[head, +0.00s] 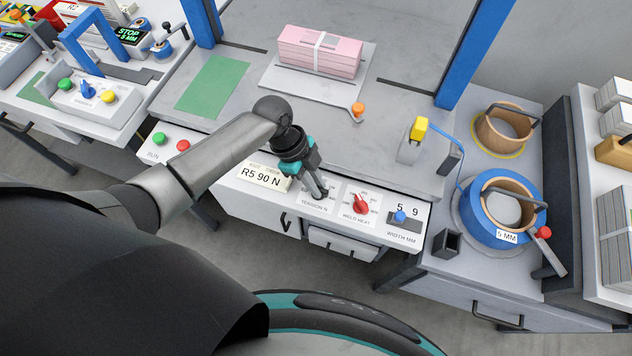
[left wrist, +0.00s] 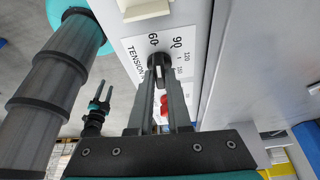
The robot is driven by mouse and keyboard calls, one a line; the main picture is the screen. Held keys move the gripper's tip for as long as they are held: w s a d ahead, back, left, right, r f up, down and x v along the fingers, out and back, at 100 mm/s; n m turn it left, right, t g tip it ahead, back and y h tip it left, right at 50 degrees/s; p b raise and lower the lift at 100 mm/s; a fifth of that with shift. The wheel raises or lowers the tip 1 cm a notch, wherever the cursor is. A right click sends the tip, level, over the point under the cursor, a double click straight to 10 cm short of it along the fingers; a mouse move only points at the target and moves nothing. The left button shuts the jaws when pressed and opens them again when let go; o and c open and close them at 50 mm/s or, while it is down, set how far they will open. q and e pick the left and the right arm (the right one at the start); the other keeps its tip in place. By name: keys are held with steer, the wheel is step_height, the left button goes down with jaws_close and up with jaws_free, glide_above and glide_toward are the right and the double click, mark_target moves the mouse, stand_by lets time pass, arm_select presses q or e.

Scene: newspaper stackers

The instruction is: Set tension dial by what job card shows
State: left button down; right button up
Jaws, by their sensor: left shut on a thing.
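The job card (head: 262,174) on the front panel reads "R5 90 N". My left gripper (head: 322,192) is over the tension dial's white plate (head: 313,207), just right of the card. In the left wrist view, my left gripper (left wrist: 161,80) is shut on the dark knob of the tension dial (left wrist: 158,60). The scale shows 60, 90 and 120, with a further mark too small to read surely. The fingers hide much of the knob, and I cannot tell where it points. My right gripper (left wrist: 101,98) is open and empty, away from the panel.
Right of the tension dial are the red weld heat knob (head: 361,203) and the blue width slider (head: 400,216). A green button (head: 159,138) and a red button (head: 183,146) sit left of the card. A pink bundle (head: 320,50) lies behind on the table.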

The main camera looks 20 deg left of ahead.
arm_select(q)
steer(key=m+b, duration=0.1)
steer(key=m, duration=0.1)
steer(key=m+g+b, duration=0.1)
steer(key=m, duration=0.1)
steer(key=shift+w+m+g+y, duration=0.2)
steer(key=shift+m+g+y, duration=0.1)
steer(key=shift+d+m+g+y+b, duration=0.15)
steer(key=shift+m+g+b, duration=0.2)
steer(key=shift+m, duration=0.4)
steer(key=shift+a+m+g+y+b, duration=0.15)
steer(key=shift+m+g+b, duration=0.2)
steer(key=shift+m, duration=0.4)
steer(key=shift+d, duration=0.1)
steer(key=c, duration=0.9)
jaws_free()
steer(key=shift+o, duration=0.2)
steer(key=shift+r, duration=0.1)
steer(key=p+v, duration=0.1)
steer(key=v, duration=1.4)
steer(key=shift+s+r, duration=0.15)
steer(key=shift+s, duration=0.05)
steer(key=shift+d, duration=0.1)
